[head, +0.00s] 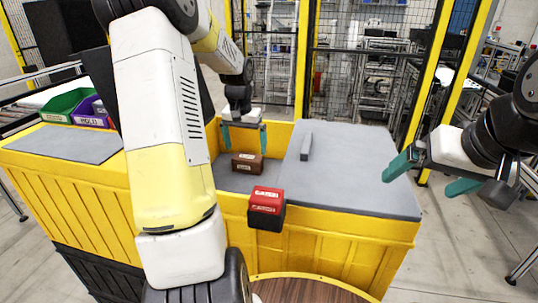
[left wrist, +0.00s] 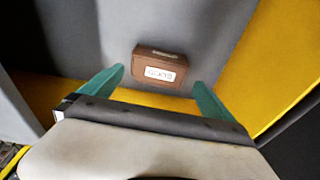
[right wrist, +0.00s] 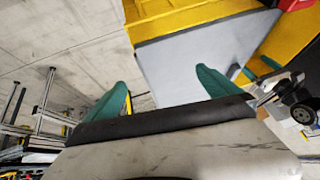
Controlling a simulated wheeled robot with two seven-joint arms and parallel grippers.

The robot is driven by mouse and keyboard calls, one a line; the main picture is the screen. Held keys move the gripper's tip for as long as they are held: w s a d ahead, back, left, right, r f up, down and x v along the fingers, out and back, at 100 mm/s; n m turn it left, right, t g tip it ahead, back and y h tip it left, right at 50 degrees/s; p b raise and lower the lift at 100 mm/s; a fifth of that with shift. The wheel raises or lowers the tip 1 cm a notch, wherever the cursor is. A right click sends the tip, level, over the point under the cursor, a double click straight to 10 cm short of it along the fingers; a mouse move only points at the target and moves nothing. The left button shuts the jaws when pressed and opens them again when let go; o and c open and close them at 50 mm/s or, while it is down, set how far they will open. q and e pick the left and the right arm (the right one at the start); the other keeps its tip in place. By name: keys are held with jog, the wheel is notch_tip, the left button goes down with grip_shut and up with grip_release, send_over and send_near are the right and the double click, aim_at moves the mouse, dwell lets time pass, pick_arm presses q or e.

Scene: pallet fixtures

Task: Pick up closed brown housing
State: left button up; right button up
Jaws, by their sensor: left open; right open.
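The closed brown housing (head: 247,163) is a small brown box with white labels. It rests on the grey floor of the recessed bay in the yellow fixture. In the left wrist view the housing (left wrist: 160,70) lies ahead of and between the green fingertips. My left gripper (head: 243,140) is open, pointing down just above the housing, its fingers apart to either side. It also shows in the left wrist view (left wrist: 158,80), with nothing between its fingers. My right gripper (head: 425,182) is open and empty, off the fixture's right side.
A red and black box (head: 266,208) sits on the bay's front wall. A grey bar (head: 306,147) lies on the right grey top (head: 350,175). Green (head: 66,106) and purple (head: 92,112) bins stand at left. Yellow walls (head: 283,135) surround the bay.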

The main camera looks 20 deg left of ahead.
aim_at(248, 156)
pick_arm(q)
jog(key=f, duration=0.3)
jog(key=w+f, duration=0.1)
jog(key=f, duration=0.2)
jog(key=shift+w+d+f, duration=0.1)
jog(key=shift+w+f, duration=0.05)
jog(key=shift+w, duration=0.05)
jog(key=c, duration=1.3)
